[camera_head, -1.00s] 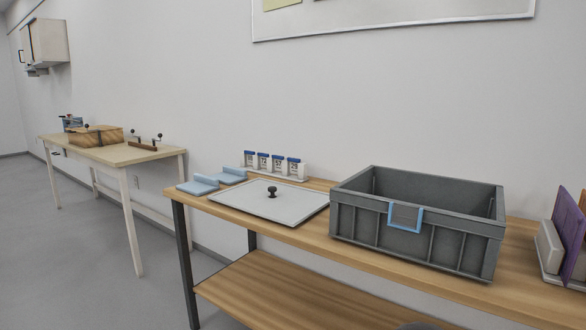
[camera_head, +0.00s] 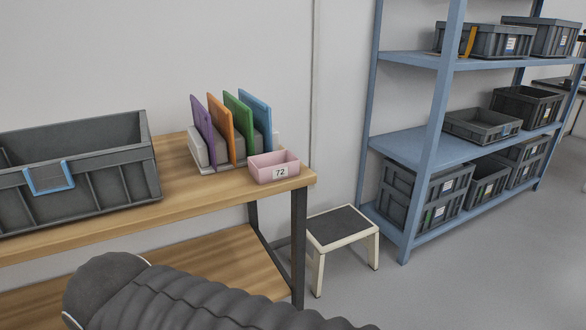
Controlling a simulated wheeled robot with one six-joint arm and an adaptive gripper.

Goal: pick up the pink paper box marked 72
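My gripper is not in view. A dark ribbed part of my own arm crosses the bottom of the picture, below and in front of the table.
A large grey crate (camera_head: 108,158) stands left of the box on the table. Purple, orange, green and blue boards (camera_head: 254,118) stand in a rack just behind the box. A step stool (camera_head: 343,231) and a blue shelf (camera_head: 428,150) with grey bins are to the right.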

